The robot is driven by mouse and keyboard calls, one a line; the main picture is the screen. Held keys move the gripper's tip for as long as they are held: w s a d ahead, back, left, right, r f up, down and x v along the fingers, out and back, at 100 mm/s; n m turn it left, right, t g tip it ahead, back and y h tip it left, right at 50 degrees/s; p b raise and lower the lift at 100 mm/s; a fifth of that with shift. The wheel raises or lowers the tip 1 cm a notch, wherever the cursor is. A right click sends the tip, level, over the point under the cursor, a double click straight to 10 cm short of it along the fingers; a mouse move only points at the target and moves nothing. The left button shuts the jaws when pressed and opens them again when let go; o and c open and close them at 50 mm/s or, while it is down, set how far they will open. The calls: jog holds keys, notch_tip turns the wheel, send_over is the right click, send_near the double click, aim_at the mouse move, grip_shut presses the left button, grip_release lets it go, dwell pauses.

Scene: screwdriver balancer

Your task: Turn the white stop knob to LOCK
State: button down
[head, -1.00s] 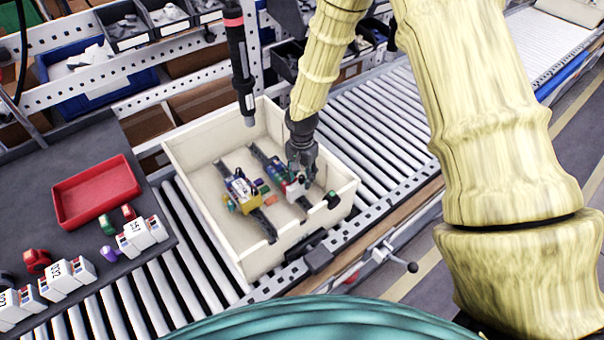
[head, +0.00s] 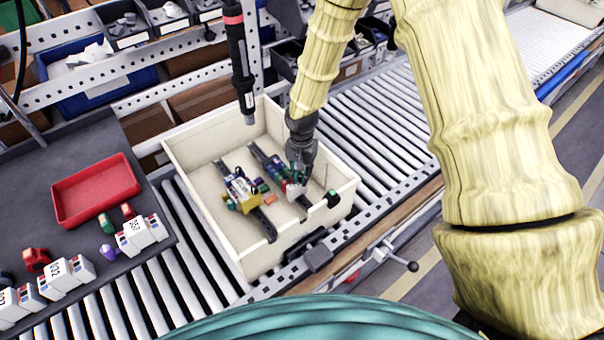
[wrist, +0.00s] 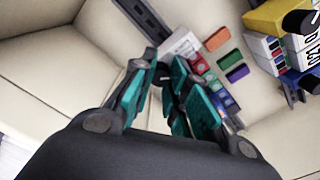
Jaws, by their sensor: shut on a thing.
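My gripper (head: 297,178) reaches down into the cream bin (head: 205,142), at the right-hand rail assembly. Its fingers, which also show in the wrist view (wrist: 165,72), are closed together on a small part, which I take to be the white stop knob. The fingers largely hide it, and its pointer and the LOCK mark cannot be read. A white part (head: 294,190) shows just below the fingertips in the head view. A white block (wrist: 184,43) lies just beyond them in the wrist view, beside colored blocks (wrist: 222,57).
A second rail with a yellow and white module (head: 243,192) lies to the left in the bin. The bin walls surround my gripper. A red tray (head: 95,190) stands left on the dark table.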

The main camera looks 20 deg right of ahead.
jog(key=n, duration=0.8)
jog(key=shift+b, duration=0.4)
jog(key=n, duration=0.4)
jog(key=shift+n, duration=2.1)
jog(key=c, duration=1.3)
grip_release()
jog(key=shift+r, duration=0.15)
